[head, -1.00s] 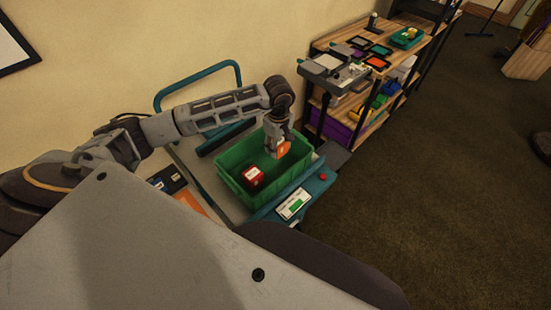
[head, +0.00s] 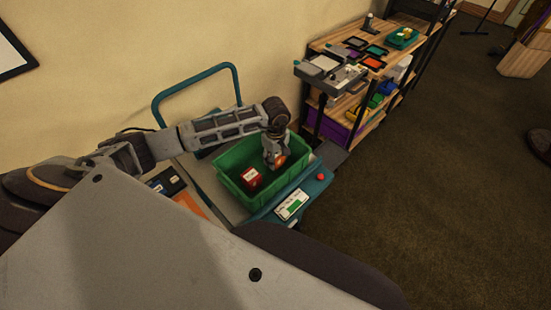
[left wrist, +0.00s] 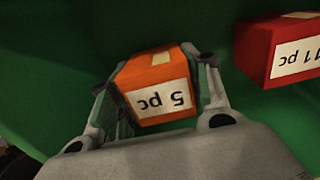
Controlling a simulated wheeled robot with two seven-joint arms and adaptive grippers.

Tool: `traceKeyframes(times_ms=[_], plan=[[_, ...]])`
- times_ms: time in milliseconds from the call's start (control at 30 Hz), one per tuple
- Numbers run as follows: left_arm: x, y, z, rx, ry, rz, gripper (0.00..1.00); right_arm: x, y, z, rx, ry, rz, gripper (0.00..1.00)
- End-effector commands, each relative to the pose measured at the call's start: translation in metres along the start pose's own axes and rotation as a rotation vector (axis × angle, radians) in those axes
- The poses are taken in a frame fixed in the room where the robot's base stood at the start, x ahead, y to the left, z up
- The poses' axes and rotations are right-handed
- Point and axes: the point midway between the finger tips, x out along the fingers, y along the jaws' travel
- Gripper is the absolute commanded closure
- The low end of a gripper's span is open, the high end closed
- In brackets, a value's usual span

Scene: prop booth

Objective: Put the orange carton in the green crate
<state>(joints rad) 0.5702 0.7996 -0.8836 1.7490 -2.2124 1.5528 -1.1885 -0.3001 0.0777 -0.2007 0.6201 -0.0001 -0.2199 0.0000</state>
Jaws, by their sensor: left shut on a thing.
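The green crate (head: 234,197) stands on a trolley-like platform in the head view. My left gripper (head: 276,160) reaches down inside the crate's right part. It is shut on the orange carton (head: 280,161), which it mostly hides in the head view. In the left wrist view the orange carton (left wrist: 154,82), labelled "5 pc", sits between the two fingers of my left gripper (left wrist: 160,95), with green crate surface (left wrist: 80,40) around it. I cannot tell whether the carton touches the crate floor. My right gripper is not in view.
A red carton (head: 251,178) lies in the crate, left of my gripper; it also shows in the left wrist view (left wrist: 280,50), labelled "11 pc". The trolley's teal handle (head: 195,79) rises behind. A wooden shelf (head: 345,90) with several items stands at the back right.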

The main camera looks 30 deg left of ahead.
Motion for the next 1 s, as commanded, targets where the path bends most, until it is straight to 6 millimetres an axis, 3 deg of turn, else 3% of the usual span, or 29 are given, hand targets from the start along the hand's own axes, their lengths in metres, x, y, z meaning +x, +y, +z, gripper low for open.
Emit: traceKeyframes(times_ms=[133, 567, 600, 700, 767, 1000], plan=[[0.0092, -0.0002, -0.0004, 0.0, 0.001, 0.0, 0.82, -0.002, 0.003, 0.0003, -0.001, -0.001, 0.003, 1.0], [0.0129, 0.0, -0.0005, 0.001, 0.001, 0.001, 0.82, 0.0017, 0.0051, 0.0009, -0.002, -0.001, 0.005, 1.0], [0.0133, -0.0002, -0.0004, 0.001, 0.001, 0.0, 0.51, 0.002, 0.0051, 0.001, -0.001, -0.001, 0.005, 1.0], [0.0126, -0.0002, -0.0004, 0.001, 0.001, 0.0, 0.38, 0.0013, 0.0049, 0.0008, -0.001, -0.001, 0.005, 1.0], [0.0124, -0.0002, -0.0004, 0.0, 0.001, 0.0, 0.31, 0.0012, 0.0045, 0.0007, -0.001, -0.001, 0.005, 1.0], [0.0123, -0.0001, -0.0004, 0.0, 0.001, 0.001, 0.31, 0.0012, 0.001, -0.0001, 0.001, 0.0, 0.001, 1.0]])
